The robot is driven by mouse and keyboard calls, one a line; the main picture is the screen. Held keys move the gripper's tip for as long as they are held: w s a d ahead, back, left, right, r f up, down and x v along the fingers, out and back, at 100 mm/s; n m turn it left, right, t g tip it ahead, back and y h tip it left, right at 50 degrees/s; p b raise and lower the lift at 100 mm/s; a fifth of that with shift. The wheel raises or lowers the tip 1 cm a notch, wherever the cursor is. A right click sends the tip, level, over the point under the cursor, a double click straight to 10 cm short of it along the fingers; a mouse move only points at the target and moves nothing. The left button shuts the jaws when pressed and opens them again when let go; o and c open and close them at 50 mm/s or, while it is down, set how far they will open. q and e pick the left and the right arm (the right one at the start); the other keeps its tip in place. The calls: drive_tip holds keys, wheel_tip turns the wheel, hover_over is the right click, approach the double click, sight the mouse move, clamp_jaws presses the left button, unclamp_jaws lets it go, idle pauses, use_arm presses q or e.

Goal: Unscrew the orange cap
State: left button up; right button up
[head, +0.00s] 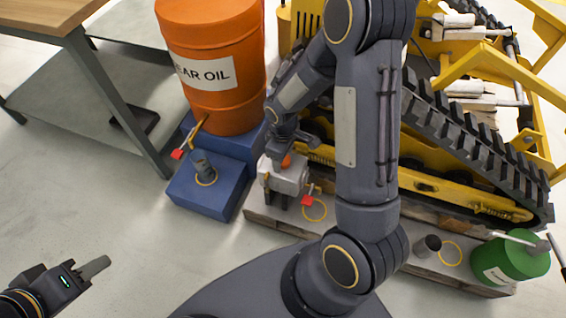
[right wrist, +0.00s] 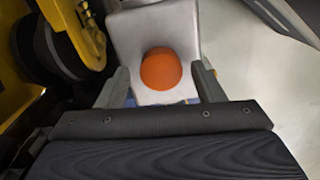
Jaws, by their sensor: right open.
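The orange cap (right wrist: 160,69) sits on top of a pale grey housing (right wrist: 165,28) in the right wrist view. In the head view the cap (head: 287,161) is partly hidden under my right gripper, on the grey housing (head: 287,180). My right gripper (right wrist: 160,76) is open, with one finger on each side of the cap and a visible gap to it. In the head view my right gripper (head: 289,141) is small and partly covered by my arm. My left gripper (head: 95,267) is at the lower left, away from the cap; its finger opening does not show clearly.
An orange gear oil drum (head: 213,90) stands on a blue stand (head: 208,190) left of the housing. A yellow tracked machine (head: 430,160) fills the right. A workbench (head: 45,20) is at the upper left.

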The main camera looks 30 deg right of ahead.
drive_tip(key=m, duration=0.4)
drive_tip(key=shift+m, duration=0.4)
drive_tip(key=c, duration=0.9)
drive_tip(key=n+p, duration=0.1)
drive_tip(key=n, duration=0.4)
drive_tip(key=shift+r+n, duration=0.15)
drive_tip(key=shift+n, duration=0.15)
drive_tip(key=n+p, duration=0.1)
drive_tip(key=n, duration=0.2)
drive_tip(key=shift+n, duration=0.7)
